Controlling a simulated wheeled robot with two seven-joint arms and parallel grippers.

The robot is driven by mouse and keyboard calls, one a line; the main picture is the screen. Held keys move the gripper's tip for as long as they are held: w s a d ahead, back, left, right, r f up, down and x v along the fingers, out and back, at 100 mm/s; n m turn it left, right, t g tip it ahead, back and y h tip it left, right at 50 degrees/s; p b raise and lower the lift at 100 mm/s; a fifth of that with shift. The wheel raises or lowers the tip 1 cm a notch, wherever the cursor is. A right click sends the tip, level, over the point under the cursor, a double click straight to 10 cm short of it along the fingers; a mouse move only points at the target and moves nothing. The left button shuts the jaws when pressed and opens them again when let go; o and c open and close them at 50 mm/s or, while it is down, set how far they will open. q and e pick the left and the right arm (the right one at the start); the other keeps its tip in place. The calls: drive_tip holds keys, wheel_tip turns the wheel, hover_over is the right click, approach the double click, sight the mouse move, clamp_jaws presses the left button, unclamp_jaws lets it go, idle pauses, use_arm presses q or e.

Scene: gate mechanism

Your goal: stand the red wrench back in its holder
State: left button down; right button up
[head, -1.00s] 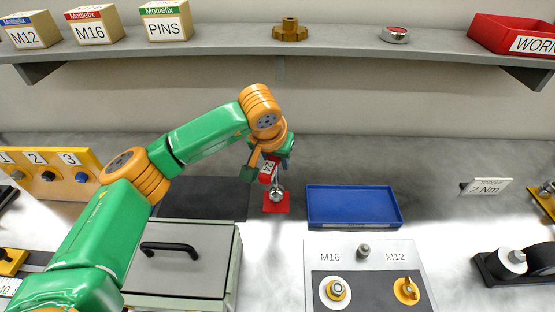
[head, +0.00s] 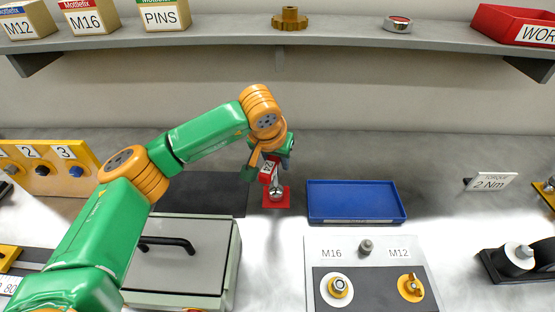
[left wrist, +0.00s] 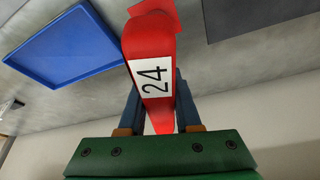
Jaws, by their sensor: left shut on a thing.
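The red wrench (head: 266,174) shows a white "24" label and is in my left gripper (head: 273,163), whose fingers are shut on it. In the left wrist view the wrench (left wrist: 158,102) stretches away from between the dark blue fingers (left wrist: 158,115). A red square plate (head: 284,203), seemingly the holder's base, lies on the bench just below the wrench in the head view. A grey metal part shows between wrench and plate; I cannot tell which it belongs to, nor whether the wrench touches the holder. My right gripper is not in view.
A blue tray (head: 355,219) lies right of the red plate, and a dark mat (head: 205,190) lies left of it. A grey box with a black handle (head: 167,243) and an M16/M12 panel (head: 375,250) stand nearer. A shelf (head: 240,32) spans the back above.

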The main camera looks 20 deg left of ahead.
use_arm(q)
drive_tip(key=shift+f, duration=0.1)
idle(0.3)
drive_tip(key=c, duration=0.5)
unclamp_jaws()
wheel_tip(320, 180, up, 8)
drive_tip(key=p, duration=0.5)
drive_tip(key=shift+f, duration=0.25)
drive_tip(key=shift+s+f, duration=0.1)
drive_tip(key=shift+f, duration=0.1)
drive_tip(key=shift+f, duration=0.1)
